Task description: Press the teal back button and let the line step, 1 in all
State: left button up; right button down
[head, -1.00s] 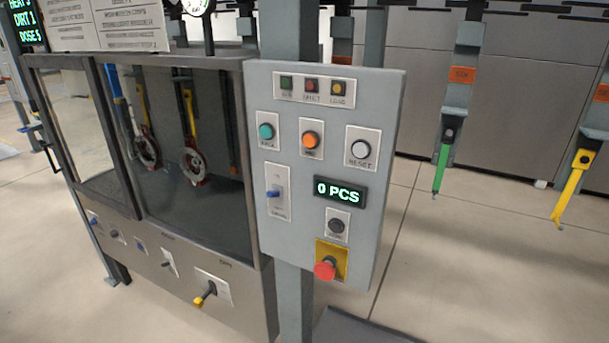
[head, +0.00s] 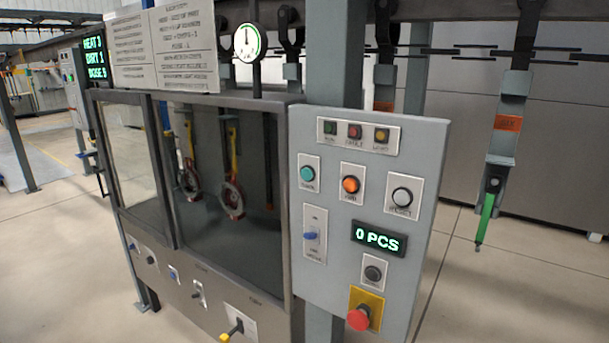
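The teal back button (head: 307,173) sits at the upper left of the grey control panel (head: 340,270), on a white plate whose label is too blurred to read. An orange button (head: 350,184) and a white reset button (head: 402,196) are to its right. The counter display (head: 378,238) on the panel reads 0 PCS. Neither of my grippers shows in the head view.
A red emergency stop (head: 359,317) on a yellow plate is low on the panel. Left of it stands a glass-fronted cabinet (head: 295,225) with red-and-yellow hung items (head: 231,198) inside. A gauge (head: 249,42) and signboards (head: 184,45) are above. Floor at the right (head: 520,300) is clear.

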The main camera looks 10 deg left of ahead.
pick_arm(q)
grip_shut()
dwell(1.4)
